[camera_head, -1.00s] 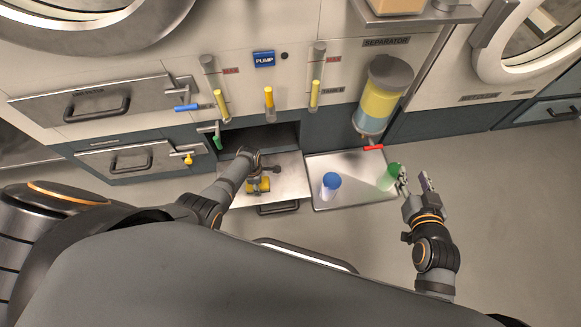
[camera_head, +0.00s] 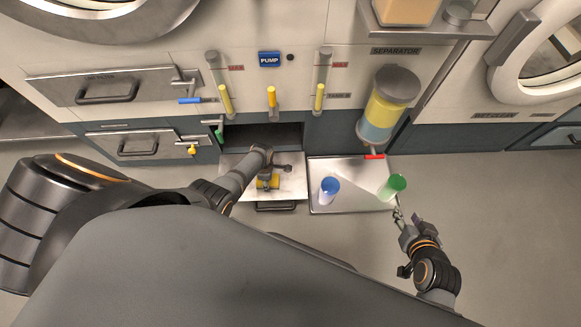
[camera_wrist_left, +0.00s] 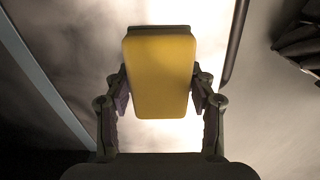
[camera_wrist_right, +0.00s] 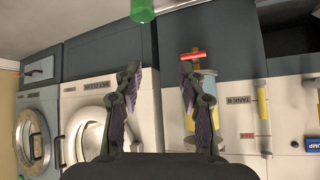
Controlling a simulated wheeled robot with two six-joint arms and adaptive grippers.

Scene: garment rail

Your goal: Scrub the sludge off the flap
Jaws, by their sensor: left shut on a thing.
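The flap (camera_head: 292,187) is a pale metal panel, folded down below a dark opening in the cabinet. My left gripper (camera_head: 267,178) is over the flap and shut on a yellow scrubber block (camera_head: 265,184). In the left wrist view the yellow block (camera_wrist_left: 160,75) sits between the two fingers, over the bright flap surface (camera_wrist_left: 85,50). That surface carries blurred grey smudges; the part under the block is hidden. My right gripper (camera_head: 407,218) is open and empty, just below the green cup; its parted fingers (camera_wrist_right: 158,80) show in the right wrist view.
A metal tray (camera_head: 350,202) right of the flap holds a blue cup (camera_head: 329,190) and a green cup (camera_head: 392,187). The separator cylinder (camera_head: 385,108) with a red-handled tap (camera_head: 374,157) hangs above it. Bare floor lies to the right.

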